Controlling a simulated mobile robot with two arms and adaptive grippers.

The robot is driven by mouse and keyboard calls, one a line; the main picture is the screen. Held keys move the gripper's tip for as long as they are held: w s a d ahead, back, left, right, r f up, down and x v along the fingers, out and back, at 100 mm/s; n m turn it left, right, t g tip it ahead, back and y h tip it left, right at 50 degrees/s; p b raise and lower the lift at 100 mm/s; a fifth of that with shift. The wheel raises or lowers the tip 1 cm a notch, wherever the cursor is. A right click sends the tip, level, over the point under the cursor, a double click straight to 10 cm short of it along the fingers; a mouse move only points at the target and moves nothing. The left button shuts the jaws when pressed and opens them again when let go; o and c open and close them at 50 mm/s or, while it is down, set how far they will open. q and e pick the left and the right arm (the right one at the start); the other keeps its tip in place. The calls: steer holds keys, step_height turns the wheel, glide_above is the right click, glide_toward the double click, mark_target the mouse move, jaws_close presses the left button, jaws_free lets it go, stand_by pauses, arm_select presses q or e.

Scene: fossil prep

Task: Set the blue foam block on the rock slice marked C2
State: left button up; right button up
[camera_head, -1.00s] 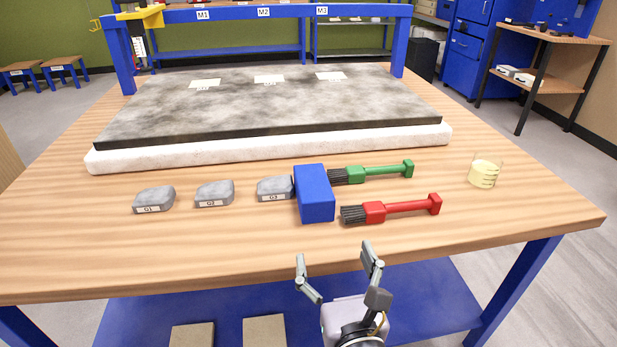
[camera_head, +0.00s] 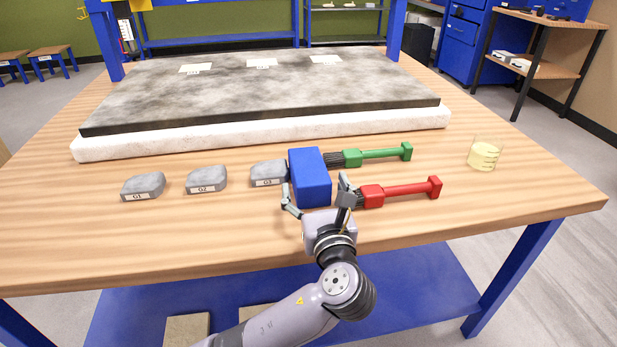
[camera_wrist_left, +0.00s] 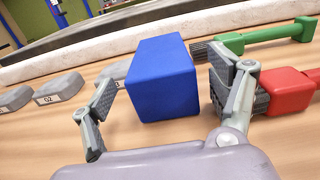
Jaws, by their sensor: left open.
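The blue foam block (camera_head: 311,180) stands on the wooden table, close to the right end of the third grey rock slice. It also shows in the left wrist view (camera_wrist_left: 162,80). My left gripper (camera_head: 316,187) is open, with its fingers on either side of the block's near end; a gap shows beside the left finger. The middle grey slice (camera_head: 207,180) has a label that looks like G2 or C2; its top is bare. Similar slices lie left (camera_head: 143,187) and right (camera_head: 268,173) of it. My right gripper is out of view.
A red brush (camera_head: 400,191) lies close to my right-hand finger, with a green brush (camera_head: 378,154) behind it. A beaker (camera_head: 484,155) stands at the right. A dark stone slab (camera_head: 250,95) on a white base fills the back. The table's front left is clear.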

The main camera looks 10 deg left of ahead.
mark_target(311, 171)
arm_select(q)
steer(key=x, duration=0.5)
steer(key=shift+b, duration=0.4)
steer(key=shift+c, duration=0.6)
steer(key=c, duration=1)
steer(key=shift+c, duration=0.2)
